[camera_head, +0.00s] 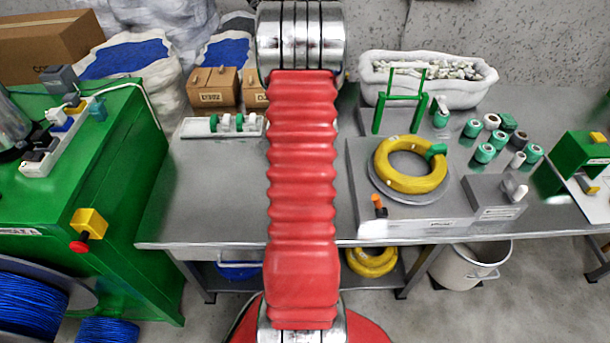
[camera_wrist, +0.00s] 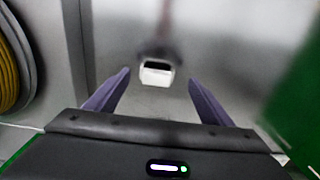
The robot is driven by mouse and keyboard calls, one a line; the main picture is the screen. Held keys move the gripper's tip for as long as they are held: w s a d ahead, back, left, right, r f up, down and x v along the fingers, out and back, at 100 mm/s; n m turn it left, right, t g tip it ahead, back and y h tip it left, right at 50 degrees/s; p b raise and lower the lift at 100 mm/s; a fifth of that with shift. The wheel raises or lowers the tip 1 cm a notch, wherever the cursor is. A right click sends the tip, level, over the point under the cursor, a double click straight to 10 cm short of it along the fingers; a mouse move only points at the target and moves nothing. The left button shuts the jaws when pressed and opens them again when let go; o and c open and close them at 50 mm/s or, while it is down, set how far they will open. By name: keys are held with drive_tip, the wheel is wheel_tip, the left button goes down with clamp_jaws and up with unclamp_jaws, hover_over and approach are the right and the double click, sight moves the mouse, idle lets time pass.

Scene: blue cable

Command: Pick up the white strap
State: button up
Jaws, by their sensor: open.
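A small white looped piece (camera_wrist: 157,73), which looks like the white strap, lies ahead of my gripper in the wrist view. It has a dark opening facing me and a blurred dark shape behind it. My gripper (camera_wrist: 159,77) is open, with one purple finger on each side of the white piece in the picture. I cannot tell whether the piece is between the fingers in depth; no contact shows. In the head view my gripper is out of sight.
A yellow cable coil (camera_head: 411,165) lies on a raised grey plate; a coil edge (camera_wrist: 10,62) also shows at left in the wrist view. Several green and white rolls stand behind the block. A green stand (camera_head: 582,160) is at right. A white tub (camera_head: 425,92) stands at the back.

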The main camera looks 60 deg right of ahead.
drive_tip(key=shift+f, duration=0.1)
drive_tip(key=shift+s+d+f, duration=0.1)
drive_tip(key=shift+f, duration=1.15)
drive_tip(key=shift+d+f, duration=0.1)
drive_tip(key=shift+f, duration=1.15)
drive_tip(key=c, duration=1.2)
wheel_tip(320, 180, up, 10)
